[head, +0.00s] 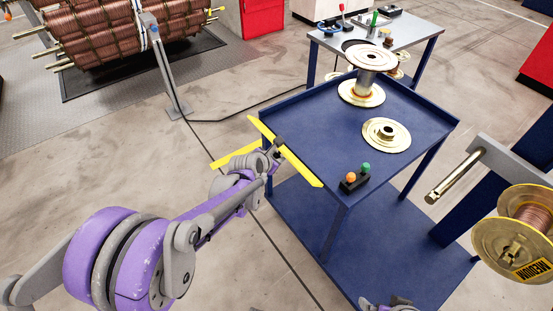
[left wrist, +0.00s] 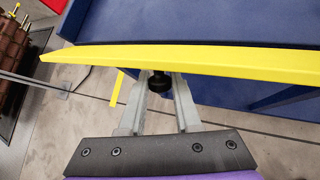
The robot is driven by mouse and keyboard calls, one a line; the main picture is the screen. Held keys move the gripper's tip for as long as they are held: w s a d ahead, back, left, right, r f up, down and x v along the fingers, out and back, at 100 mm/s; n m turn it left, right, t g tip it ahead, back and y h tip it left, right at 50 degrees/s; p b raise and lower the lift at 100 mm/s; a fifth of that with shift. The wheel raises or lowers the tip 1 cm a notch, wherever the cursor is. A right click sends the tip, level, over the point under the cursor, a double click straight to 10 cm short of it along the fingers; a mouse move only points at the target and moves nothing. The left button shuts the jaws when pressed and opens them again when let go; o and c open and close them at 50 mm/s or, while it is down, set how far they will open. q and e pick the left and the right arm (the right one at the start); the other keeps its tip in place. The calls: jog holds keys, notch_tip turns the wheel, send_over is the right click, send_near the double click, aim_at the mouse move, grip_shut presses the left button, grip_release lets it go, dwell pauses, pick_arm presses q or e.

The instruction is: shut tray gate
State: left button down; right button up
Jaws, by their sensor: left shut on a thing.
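The blue tray (head: 330,112) is the top of a cart. A long yellow bar, the gate (head: 304,170), runs roughly along the tray's left side in the head view. The gate also crosses the left wrist view (left wrist: 230,62), beside the tray's blue rim. Its far end sticks out past the tray's corner. I cannot tell whether it sits flush. My left gripper (head: 276,147) is shut on the gate's dark knob, which shows between the fingers in the left wrist view (left wrist: 158,82). My right gripper is not visible; only a bit of arm shows at the bottom edge.
On the tray stand a flanged spool (head: 375,58), a flat gold flange (head: 387,134) and a button box (head: 354,180). A copper spool (head: 527,220) hangs at right. Another yellow strip (head: 232,160) lies left of the gate. Floor at left is open.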

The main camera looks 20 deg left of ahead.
aim_at(282, 148)
pick_arm(q)
jog(key=shift+w+d+r+g+y+p, duration=0.15)
jog(key=shift+r+g+y+p, duration=0.3)
jog(key=shift+r+g, duration=0.3)
jog(key=shift+w+d+r+m+g+y+p, duration=0.15)
jog(key=shift+r+m+g+y+p, duration=0.15)
jog(key=shift+g+y+p, duration=0.2)
jog(key=shift+w+a+r+m+g+y+p, duration=0.1)
jog(key=shift+r+m+g+y+p, duration=0.15)
jog(key=shift+g+p, duration=0.25)
jog(key=shift+w+d+r+m+g+y+p, duration=0.25)
jog(key=shift+g+y+p, duration=0.35)
jog(key=shift+g, duration=0.3)
jog(key=shift+w+d+r+m+g+y+p, duration=0.2)
jog(key=shift+w+r+g+y+p, duration=0.1)
jog(key=shift+g+y+p, duration=0.45)
jog(key=c, duration=0.6)
grip_release()
jog(key=shift+c, duration=0.2)
